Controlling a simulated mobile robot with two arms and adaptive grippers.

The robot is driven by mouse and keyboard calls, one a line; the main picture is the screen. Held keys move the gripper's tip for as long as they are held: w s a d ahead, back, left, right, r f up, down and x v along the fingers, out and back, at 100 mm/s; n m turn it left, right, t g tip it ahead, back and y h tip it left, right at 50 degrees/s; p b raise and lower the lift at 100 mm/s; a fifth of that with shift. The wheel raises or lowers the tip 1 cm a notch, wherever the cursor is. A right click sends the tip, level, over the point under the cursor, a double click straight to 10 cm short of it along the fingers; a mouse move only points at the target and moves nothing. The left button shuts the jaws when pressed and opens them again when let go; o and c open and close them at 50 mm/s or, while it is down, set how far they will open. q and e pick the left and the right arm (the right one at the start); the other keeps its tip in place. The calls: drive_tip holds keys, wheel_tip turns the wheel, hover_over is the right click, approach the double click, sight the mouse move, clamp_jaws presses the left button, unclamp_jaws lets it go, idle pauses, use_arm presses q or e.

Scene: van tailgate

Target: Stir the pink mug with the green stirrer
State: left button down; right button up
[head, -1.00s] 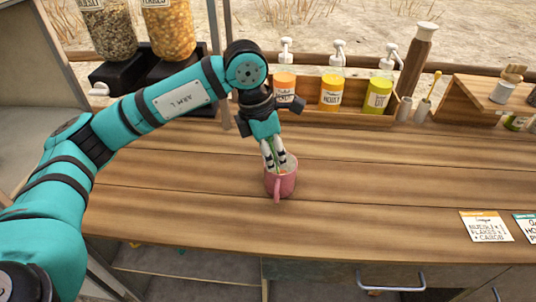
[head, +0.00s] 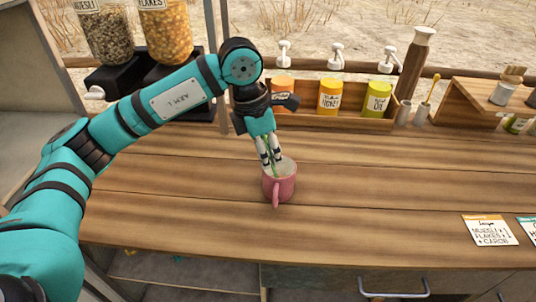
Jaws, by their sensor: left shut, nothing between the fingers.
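The pink mug (head: 282,187) stands upright on the wooden counter, its handle toward me. My left gripper (head: 271,163) points down at the mug's far left rim, fingers shut, tips at or just over the opening. A thin green strip, likely the green stirrer (head: 268,143), shows by the fingers. Its lower end is hidden, and I cannot tell whether it stands in the mug. My right gripper is not in view.
A wooden rack at the back holds orange, yellow-orange and yellow-green pump jars (head: 329,97). A small cup with a yellow-tipped stick (head: 424,110) stands right of it. A recipe card (head: 490,230) lies at the right. The counter around the mug is clear.

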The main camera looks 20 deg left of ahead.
use_arm(q)
drive_tip(key=shift+r, duration=0.15)
drive_tip(key=shift+r, duration=0.25)
drive_tip(key=p+v, duration=0.5)
drive_tip(key=v, duration=0.3)
drive_tip(key=shift+w+a, duration=0.2)
drive_tip(key=shift+a, duration=0.2)
drive_tip(key=shift+r, duration=0.2)
idle(0.5)
drive_tip(key=p+v, duration=0.1)
drive_tip(key=v, duration=0.1)
drive_tip(key=d+p+v, duration=0.1)
drive_tip(key=p+v, duration=0.1)
drive_tip(key=shift+w+a+r, duration=0.1)
drive_tip(key=shift+w+r, duration=0.05)
drive_tip(key=shift+r, duration=0.3)
